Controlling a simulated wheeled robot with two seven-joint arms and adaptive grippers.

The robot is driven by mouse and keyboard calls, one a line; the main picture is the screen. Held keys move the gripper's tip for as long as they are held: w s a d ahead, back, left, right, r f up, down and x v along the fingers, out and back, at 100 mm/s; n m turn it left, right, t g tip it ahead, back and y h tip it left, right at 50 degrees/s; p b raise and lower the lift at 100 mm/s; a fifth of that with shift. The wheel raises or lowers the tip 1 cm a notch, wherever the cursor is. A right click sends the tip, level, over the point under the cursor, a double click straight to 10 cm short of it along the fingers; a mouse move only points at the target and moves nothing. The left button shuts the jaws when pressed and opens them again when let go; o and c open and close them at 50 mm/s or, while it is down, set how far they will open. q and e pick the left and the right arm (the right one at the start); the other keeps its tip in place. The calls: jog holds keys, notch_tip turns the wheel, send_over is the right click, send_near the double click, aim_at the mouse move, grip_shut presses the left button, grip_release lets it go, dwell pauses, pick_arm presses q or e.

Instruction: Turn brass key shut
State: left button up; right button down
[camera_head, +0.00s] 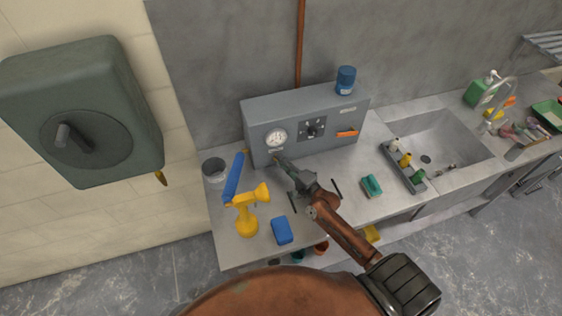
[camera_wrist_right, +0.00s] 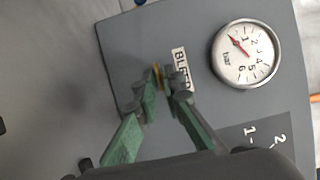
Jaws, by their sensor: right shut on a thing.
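The brass key (camera_wrist_right: 157,74) shows as a small yellowish sliver between my right fingertips in the right wrist view. It sits at the grey control box's face, next to a label reading "BLEED", partly covered by the fingers. My right gripper (camera_wrist_right: 164,82) has green fingers and is shut on the key. In the head view my right gripper (camera_head: 280,163) reaches the lower left front of the grey box (camera_head: 348,112), just below the gauge, and hides the key there. My left gripper is not in view.
The pressure gauge (camera_wrist_right: 246,53) is close to the right of the fingers. A sink (camera_head: 440,140) lies right; a dark green switch box (camera_head: 80,85) hangs left.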

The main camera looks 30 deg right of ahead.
jog(key=c, duration=2)
grip_release()
jog(key=shift+c, duration=0.2)
jog(key=s, duration=0.4)
jog(key=s+d, duration=0.1)
jog(key=s, duration=0.3)
jog(key=s+d, duration=0.1)
jog(key=s, duration=0.2)
jog(key=shift+s, duration=0.4)
